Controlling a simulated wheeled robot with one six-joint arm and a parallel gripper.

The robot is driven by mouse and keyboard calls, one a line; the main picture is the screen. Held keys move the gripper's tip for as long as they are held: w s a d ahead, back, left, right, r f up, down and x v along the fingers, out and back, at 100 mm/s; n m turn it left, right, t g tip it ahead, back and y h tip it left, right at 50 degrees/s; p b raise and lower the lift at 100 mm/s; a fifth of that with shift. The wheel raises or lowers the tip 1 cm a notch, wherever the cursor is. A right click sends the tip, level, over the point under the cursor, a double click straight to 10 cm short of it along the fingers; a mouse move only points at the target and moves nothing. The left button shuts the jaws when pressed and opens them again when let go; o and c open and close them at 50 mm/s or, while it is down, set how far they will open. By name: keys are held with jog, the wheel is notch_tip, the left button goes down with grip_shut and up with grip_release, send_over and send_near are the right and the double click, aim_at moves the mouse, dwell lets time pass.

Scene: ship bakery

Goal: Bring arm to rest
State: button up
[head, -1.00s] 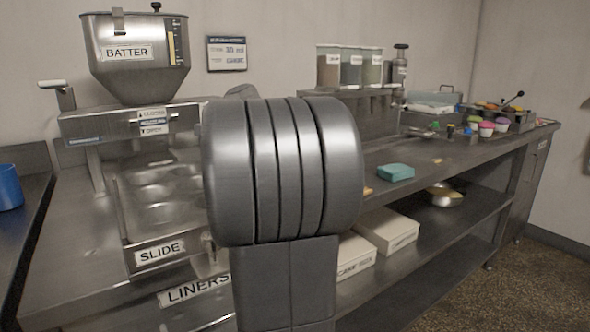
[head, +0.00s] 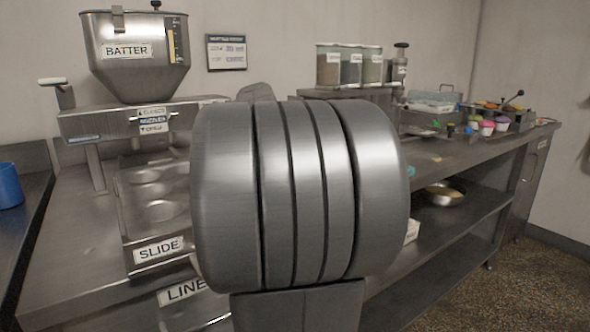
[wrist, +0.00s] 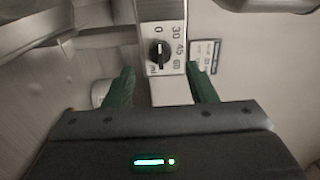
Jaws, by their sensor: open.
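My gripper (wrist: 160,88) shows in the wrist view with its two green fingers spread apart and nothing between them. Behind the fingers is a grey dial panel (wrist: 168,22) with a black knob and printed numbers. My own large grey arm joint fills the middle of the head view and hides part of the counter. The gripper itself does not show in the head view.
The batter hopper (head: 136,60) stands at the left above a muffin tray (head: 150,192) with a SLIDE label. Clear bins (head: 350,68) stand at the back of the steel counter (head: 455,152). A metal bowl (head: 443,193) sits on the shelf below. Floor shows at the right.

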jog(key=v, duration=0.8)
jog(key=p+x, duration=0.1)
jog(key=x, duration=1.3)
jog(key=s+d+m+p, duration=0.6)
jog(key=s+m+p, duration=0.2)
jog(key=s+m, duration=0.1)
jog(key=shift+s+d+r, duration=0.2)
jog(key=shift+s+d, duration=0.05)
